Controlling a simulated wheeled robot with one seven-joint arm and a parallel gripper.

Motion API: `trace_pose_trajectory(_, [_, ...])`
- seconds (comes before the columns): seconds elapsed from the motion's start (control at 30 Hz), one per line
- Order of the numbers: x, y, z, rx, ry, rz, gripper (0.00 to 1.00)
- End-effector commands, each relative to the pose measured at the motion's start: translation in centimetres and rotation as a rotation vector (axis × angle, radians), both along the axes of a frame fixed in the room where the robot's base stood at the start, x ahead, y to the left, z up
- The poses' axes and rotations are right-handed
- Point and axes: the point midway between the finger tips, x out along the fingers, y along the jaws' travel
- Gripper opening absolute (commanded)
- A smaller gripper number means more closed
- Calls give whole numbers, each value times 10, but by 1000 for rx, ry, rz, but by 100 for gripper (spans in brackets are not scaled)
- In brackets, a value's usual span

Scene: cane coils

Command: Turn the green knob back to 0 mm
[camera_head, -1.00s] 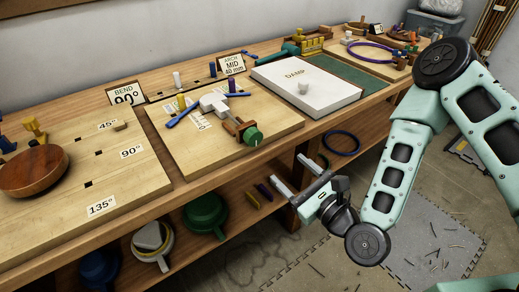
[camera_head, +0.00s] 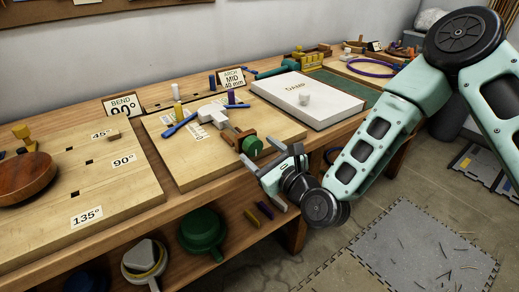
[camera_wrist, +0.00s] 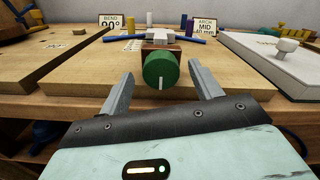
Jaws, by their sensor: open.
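The green knob (camera_head: 253,146) sits at the front end of a brown wooden block (camera_head: 242,137) on the middle board (camera_head: 204,171). In the wrist view the knob (camera_wrist: 161,69) faces me, with a white line on its lower half pointing down. My gripper (camera_head: 268,161) is just in front of the knob, at the board's front edge. In the wrist view its two fingers (camera_wrist: 162,95) are apart, one on each side of the knob and nearer to me, with clear gaps. A white block with blue arms (camera_head: 213,115) stands behind the knob. The scale markings are too small to read.
Signs read "BEND 90°" (camera_head: 122,107) and "ARCH MID 40 mm" (camera_head: 231,77). A white box lid (camera_head: 325,111) with a knob lies to the right. The left board (camera_head: 119,205) holds a round wooden disc (camera_head: 25,177). The shelf below holds green and white vessels.

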Motion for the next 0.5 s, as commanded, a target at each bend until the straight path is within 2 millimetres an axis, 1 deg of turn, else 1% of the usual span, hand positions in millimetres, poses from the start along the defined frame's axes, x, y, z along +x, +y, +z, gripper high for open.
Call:
trace_pose_trajectory(0.13, [7,4,0,0,1,-1,64])
trace_pose_trajectory(0.4, [8,5,-1,0,1,-1,64])
trace_pose_trajectory(0.43, [8,5,-1,0,1,-1,58])
trace_pose_trajectory(0.47, [8,5,-1,0,1,-1,50])
trace_pose_trajectory(0.5, [8,5,-1,0,1,-1,39])
